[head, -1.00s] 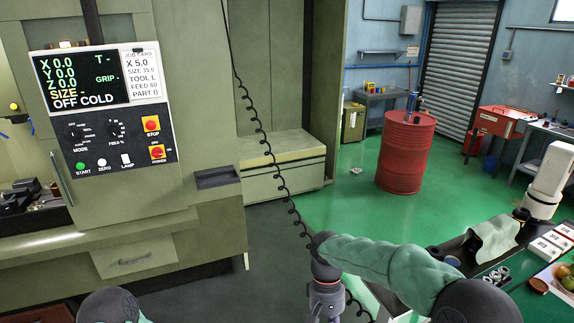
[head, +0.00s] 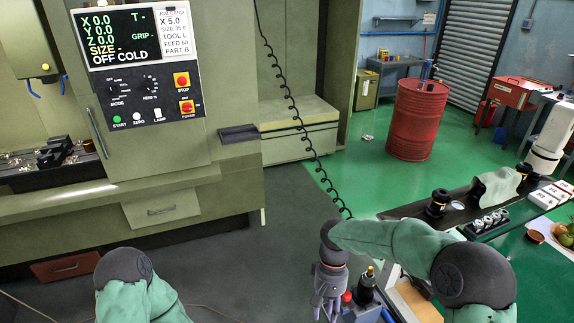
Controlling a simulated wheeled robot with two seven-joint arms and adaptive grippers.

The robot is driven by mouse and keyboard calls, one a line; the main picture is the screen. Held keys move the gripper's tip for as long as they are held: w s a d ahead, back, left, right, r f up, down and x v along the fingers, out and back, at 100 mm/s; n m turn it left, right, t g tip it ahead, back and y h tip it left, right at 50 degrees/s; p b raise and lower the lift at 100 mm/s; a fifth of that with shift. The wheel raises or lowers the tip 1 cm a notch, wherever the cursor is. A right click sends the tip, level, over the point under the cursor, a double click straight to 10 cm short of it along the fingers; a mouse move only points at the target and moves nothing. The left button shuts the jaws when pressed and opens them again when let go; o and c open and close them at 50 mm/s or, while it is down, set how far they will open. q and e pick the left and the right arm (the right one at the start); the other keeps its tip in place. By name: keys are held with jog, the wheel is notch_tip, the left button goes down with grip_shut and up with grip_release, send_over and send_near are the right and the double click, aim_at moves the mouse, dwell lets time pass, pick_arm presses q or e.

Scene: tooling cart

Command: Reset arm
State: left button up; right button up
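My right arm comes in from the lower right in a green sleeve. Its gripper (head: 328,306) points down in front of the machine, left of the cart. The fingers are small and partly cut by the bottom edge, so whether they are open or shut is unclear; no held object shows. My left arm shows only as a green sleeve with a dark joint at the bottom left. My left gripper is out of view.
A green machine with a control panel (head: 134,75) fills the left. The tooling cart (head: 400,213) at right carries dark tool holders (head: 437,203), a tray with several pale parts (head: 487,222) and white boxes (head: 549,196). A red drum (head: 417,120) stands behind. Dark floor lies open between.

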jog(key=s+f+m+t+y+b, duration=0.1)
jog(key=s+f, duration=0.4)
jog(key=f, duration=0.6)
jog(key=s+f+m+t+y+b, duration=0.1)
jog(key=s+f+b, duration=0.3)
jog(key=f, duration=0.7)
jog(key=s+a+f+t+y+b, duration=0.1)
jog(key=s+f+t+b, duration=0.1)
jog(key=s+f, duration=0.4)
notch_tip(320, 180, down, 5)
jog(key=shift+s+f+m+t+b, duration=0.1)
jog(key=shift+s+m+t+b, duration=0.2)
jog(key=shift+s+m+b, duration=0.15)
